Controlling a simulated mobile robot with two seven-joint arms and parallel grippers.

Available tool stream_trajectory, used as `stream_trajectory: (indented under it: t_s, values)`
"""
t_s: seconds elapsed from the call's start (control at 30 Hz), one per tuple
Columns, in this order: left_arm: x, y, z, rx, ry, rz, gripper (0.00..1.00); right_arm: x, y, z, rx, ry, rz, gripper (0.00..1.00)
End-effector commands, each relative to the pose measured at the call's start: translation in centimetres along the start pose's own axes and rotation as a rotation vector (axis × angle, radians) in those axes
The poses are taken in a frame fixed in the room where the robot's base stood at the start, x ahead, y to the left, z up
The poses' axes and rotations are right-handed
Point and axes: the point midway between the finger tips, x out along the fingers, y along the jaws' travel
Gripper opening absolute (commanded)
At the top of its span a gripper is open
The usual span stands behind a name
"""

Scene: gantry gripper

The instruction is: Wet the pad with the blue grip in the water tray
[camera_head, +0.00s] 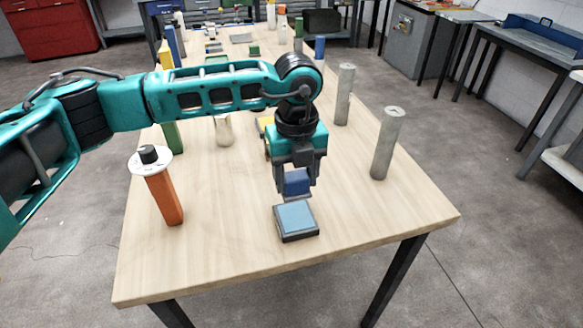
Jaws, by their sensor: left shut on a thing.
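My left gripper (296,190) comes down over the front middle of the wooden table and is shut on the blue grip (296,180) of a pad. The pad's own face under the grip is hard to make out. The water tray (298,238), a small dark square tray with a light blue surface, sits on the table just below and in front of the gripper. The held piece looks a little above the tray's back edge, with a small gap. My right gripper is not in view.
An orange post (165,198) with a white disc and black knob on top stands left. Grey cylinders (386,145) and (344,95) stand right. A pale cup (223,130) and a green block (173,137) stand behind my arm. The table's front corners are clear.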

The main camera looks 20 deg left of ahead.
Motion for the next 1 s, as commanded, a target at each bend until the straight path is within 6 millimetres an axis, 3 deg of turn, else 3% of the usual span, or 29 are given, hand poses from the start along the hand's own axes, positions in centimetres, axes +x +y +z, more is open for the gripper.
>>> stream_trajectory:
  t_s: [0.63,1.0]
  values:
    - [5.5,0.0,0.0,-0.002,0.000,0.000,0.31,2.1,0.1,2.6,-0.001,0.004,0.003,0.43]
    - [6.0,0.0,0.0,-0.002,0.000,0.000,0.31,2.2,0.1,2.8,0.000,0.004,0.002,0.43]
